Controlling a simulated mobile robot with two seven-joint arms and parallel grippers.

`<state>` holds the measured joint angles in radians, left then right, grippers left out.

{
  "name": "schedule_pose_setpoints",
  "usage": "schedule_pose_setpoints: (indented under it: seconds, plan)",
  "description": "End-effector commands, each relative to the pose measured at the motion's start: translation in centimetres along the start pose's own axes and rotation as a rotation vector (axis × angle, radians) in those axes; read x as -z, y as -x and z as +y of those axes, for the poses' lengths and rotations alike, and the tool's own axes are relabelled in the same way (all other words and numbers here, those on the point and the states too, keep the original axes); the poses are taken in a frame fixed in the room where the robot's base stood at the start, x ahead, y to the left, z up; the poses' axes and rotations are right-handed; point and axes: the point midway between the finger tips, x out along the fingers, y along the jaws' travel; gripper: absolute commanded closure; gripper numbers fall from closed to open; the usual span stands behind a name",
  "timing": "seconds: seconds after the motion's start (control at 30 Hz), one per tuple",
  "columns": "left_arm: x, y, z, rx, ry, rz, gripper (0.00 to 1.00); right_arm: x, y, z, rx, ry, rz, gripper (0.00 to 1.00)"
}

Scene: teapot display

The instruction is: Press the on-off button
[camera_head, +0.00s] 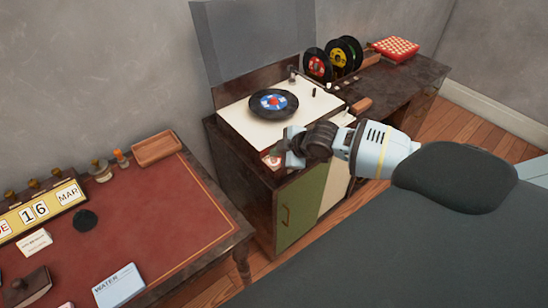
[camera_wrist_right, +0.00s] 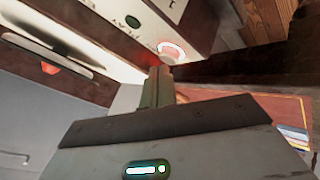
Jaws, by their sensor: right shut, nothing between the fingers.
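A record player (camera_head: 245,122) with a pale top stands on a dark cabinet, with a black record (camera_head: 262,106) with a blue, white and red label on it. A round button with a white and red face (camera_wrist_right: 172,49) shows at the edge of the player's panel in the right wrist view. In the head view a red and white patch (camera_head: 270,161) shows at the player's front corner, partly hidden by my right gripper (camera_head: 281,154). The right gripper is shut and empty. Its fingertips (camera_wrist_right: 160,72) are close to the button; I cannot tell whether they touch. My left gripper is out of view.
Several upright records (camera_head: 318,65) and a red checkered box (camera_head: 395,47) stand behind the player. A wooden desk with a red top (camera_head: 150,215) lies at left, holding a calendar (camera_head: 40,208), a wooden tray (camera_head: 157,149) and papers. A gap separates desk and cabinet.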

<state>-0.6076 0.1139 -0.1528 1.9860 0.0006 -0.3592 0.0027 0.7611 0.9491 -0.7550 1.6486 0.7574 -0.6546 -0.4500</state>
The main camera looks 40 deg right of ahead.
Motion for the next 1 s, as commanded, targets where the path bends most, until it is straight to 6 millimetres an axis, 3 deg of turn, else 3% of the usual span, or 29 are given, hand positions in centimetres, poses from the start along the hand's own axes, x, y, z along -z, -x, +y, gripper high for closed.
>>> schedule_pose_setpoints:
  seconds: [1.0]
  plan:
    - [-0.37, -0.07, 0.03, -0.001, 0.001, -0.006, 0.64, -0.38, -0.51, -0.39, 0.001, -0.001, -0.001, 1.00]
